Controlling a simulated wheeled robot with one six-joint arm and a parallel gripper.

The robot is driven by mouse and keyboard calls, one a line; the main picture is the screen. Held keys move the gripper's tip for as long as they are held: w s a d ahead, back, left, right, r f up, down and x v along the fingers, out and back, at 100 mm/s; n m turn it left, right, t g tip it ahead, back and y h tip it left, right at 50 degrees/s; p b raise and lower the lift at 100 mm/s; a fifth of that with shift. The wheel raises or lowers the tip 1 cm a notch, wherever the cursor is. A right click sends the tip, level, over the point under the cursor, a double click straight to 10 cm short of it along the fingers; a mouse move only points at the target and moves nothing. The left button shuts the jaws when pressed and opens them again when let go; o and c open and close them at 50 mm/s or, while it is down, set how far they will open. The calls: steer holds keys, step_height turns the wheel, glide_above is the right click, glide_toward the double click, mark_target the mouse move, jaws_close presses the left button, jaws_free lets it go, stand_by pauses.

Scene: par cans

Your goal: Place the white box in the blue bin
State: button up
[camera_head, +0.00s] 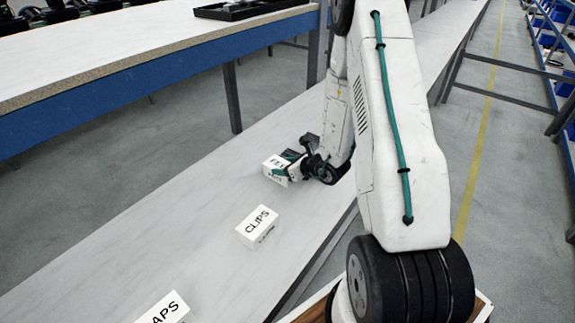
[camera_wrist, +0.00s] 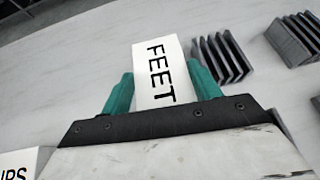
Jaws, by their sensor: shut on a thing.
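A white box lettered FEET (camera_wrist: 158,72) sits between the two green fingers of my gripper (camera_wrist: 160,92) in the wrist view, and the fingers are shut on its sides. In the head view the same box (camera_head: 275,168) is at my gripper (camera_head: 287,171), low over the long pale bench, partly hidden by the fingers; I cannot tell if it touches the bench. A white box lettered CLIPS (camera_head: 258,226) lies on the bench nearer to me. A third white box, its lettering ending in APS (camera_head: 163,309), is cut off at the bottom edge.
Dark grey ribbed parts (camera_wrist: 222,58) lie on the bench beside the held box. A blue-edged table (camera_head: 150,70) stands at the left with a black tray (camera_head: 245,8). Blue shelving (camera_head: 552,40) is at the far right. The bench's left stretch (camera_head: 120,235) is bare.

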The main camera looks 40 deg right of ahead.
steer(key=o, duration=1.7)
steer(key=shift+o, duration=0.6)
